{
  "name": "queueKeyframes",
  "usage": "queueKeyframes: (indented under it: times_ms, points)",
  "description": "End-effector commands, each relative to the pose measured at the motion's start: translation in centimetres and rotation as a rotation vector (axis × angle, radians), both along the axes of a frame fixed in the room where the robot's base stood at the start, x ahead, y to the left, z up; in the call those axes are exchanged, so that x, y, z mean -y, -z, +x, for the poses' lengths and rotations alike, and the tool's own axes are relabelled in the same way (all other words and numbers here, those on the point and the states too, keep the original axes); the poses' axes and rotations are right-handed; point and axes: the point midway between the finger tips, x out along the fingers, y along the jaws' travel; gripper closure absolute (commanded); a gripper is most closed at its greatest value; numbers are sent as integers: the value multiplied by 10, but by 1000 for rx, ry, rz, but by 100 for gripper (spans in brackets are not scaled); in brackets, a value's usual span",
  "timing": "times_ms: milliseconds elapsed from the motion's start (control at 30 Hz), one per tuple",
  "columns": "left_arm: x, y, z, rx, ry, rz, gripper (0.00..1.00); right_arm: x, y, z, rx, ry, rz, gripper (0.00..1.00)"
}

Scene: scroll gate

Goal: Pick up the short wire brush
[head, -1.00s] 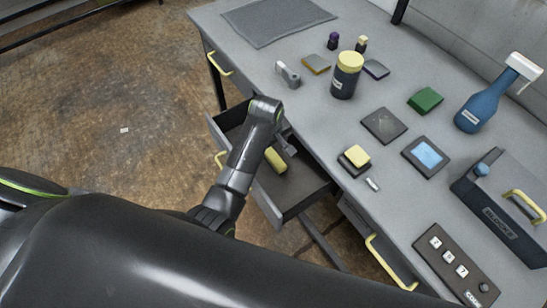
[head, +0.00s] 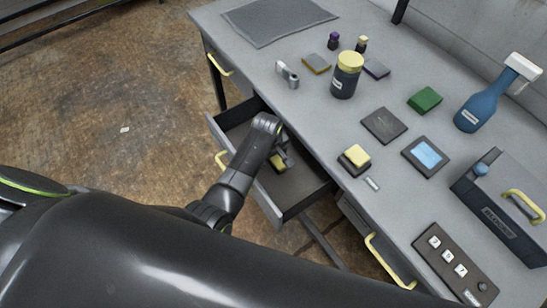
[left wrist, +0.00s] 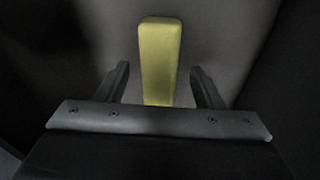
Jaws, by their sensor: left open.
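A yellow bar-shaped object (head: 277,163), which may be the short wire brush's handle, lies in the open drawer (head: 303,187). In the left wrist view the yellow bar (left wrist: 160,58) lies lengthwise between the fingers, with a gap on each side. No bristles can be made out. My left gripper (head: 286,158) is open and reaches down into the drawer over the bar, hiding part of it. It also shows in the left wrist view (left wrist: 159,72), with nothing gripped. My right gripper is not in view.
The drawer walls stand close around my left gripper. On the desk (head: 320,120) are a yellow-lidded jar (head: 345,80), a yellow-topped block (head: 355,156), a grey metal piece (head: 288,76), a green block (head: 425,100), a blue spray bottle (head: 474,110) and a dark toolbox (head: 496,205).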

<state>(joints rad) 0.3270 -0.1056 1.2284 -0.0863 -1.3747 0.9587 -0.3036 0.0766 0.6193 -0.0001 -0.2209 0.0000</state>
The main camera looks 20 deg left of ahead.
Motion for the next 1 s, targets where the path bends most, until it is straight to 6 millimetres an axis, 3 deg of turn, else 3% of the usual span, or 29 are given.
queueKeyframes:
  times_ms: [67, 400, 667, 733, 1000]
  points:
    - [0, 0, 0, 0, 0, 0, 46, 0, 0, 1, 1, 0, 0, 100]
    - [0, 0, 0, -1, 0, 1, 90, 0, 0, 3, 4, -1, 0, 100]
    - [0, -2, 0, 0, 0, 0, 92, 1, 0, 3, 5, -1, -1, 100]
    - [0, -6, 0, 1, 0, 0, 97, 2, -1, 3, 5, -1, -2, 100]
    - [0, -50, 1, 6, 0, -1, 97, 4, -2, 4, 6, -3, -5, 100]
